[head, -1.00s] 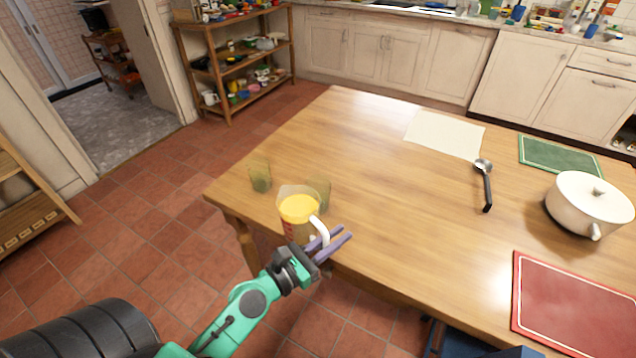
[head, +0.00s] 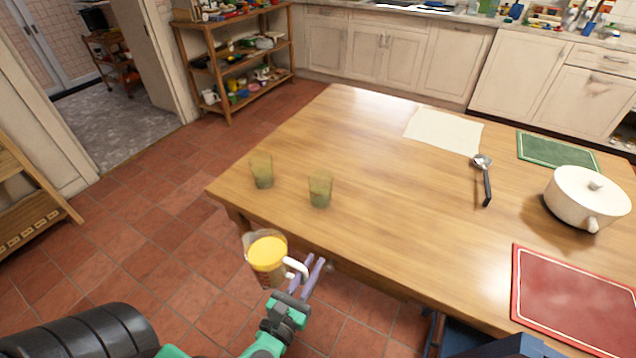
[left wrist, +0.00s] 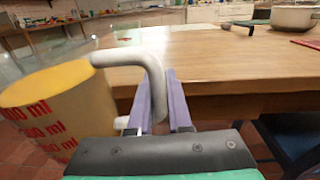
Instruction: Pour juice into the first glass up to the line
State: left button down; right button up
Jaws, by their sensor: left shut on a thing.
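A clear jug (head: 266,262) of orange-yellow juice is held upright, off the table's near left edge. In the left wrist view the jug (left wrist: 58,115) shows red ml marks and a white handle. My left gripper (head: 313,268) is shut on that handle; its purple fingers also show in the left wrist view (left wrist: 165,105). Two greenish see-through glasses stand on the table: one glass (head: 261,171) near the left corner, the other glass (head: 320,189) to its right and nearer. Any liquid in them is hard to tell. My right gripper is not in view.
The wooden table (head: 370,175) is clear around the glasses. Farther right are a white sheet (head: 443,131), a ladle (head: 486,183), a white pot (head: 588,198), a green mat (head: 557,151) and a red mat (head: 570,300). Red floor tiles lie below the jug.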

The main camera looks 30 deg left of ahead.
aim_at(321, 182)
jog(key=k+z, duration=0.3)
jog(key=k+l+z, duration=0.25)
jog(key=k+j+z, duration=0.25)
jog(key=j+z, duration=0.15)
jog(key=k+j+z, duration=0.4)
jog(key=k+j, duration=0.3)
jog(key=i+j, duration=0.45)
